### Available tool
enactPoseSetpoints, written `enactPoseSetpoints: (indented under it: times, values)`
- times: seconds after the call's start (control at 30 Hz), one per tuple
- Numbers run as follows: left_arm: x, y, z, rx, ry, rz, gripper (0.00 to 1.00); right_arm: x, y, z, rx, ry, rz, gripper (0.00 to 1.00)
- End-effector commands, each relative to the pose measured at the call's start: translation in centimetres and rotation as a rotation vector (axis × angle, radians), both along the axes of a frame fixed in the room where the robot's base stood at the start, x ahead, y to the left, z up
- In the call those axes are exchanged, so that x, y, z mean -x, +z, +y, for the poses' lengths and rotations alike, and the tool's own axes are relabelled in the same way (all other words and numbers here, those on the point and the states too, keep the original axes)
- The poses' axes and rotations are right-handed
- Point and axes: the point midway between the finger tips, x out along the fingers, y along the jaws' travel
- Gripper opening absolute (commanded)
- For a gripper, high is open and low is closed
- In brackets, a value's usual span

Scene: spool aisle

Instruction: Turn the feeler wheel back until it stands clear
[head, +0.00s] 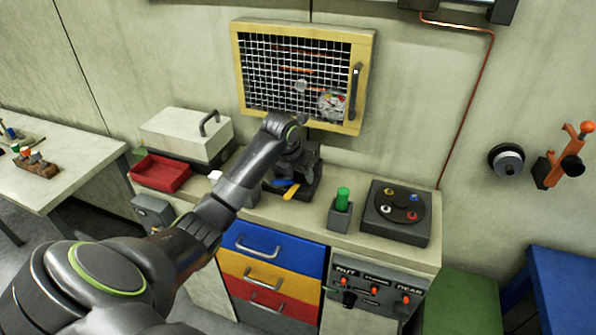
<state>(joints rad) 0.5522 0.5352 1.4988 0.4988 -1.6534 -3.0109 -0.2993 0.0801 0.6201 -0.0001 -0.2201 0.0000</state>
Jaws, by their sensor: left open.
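My left arm reaches in from the lower left to the counter. Its gripper (292,172) is at the far end, over a dark holder with yellow and blue pieces; its fingers are small and hard to make out. It is open, and I see nothing held in it. No part is clearly recognisable as the feeler wheel. A dark round wheel with a silver hub (508,160) is on the wall at the right, well away from the gripper. My right gripper is out of view.
The yellow-framed mesh cabinet (366,62) hangs behind the gripper. A red tray (160,173), a green cylinder in a grey block (341,209) and a dark box with coloured knobs (397,237) stand on the counter. An orange-handled lever (566,155) is on the right wall.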

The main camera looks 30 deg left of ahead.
Motion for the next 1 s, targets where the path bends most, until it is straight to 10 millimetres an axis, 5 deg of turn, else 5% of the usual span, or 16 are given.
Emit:
enactPoseSetpoints:
  times: [0.07,0.47,1.0]
  values:
    - [0.0,0.0,0.0,0.0,0.0,0.0,0.52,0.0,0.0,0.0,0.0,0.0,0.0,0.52]
    - [0.0,0.0,0.0,0.0,0.0,0.001,0.01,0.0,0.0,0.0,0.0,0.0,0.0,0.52]
    - [0.0,0.4,-0.2,0.002,0.125,0.002,0.0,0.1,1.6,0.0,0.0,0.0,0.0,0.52]
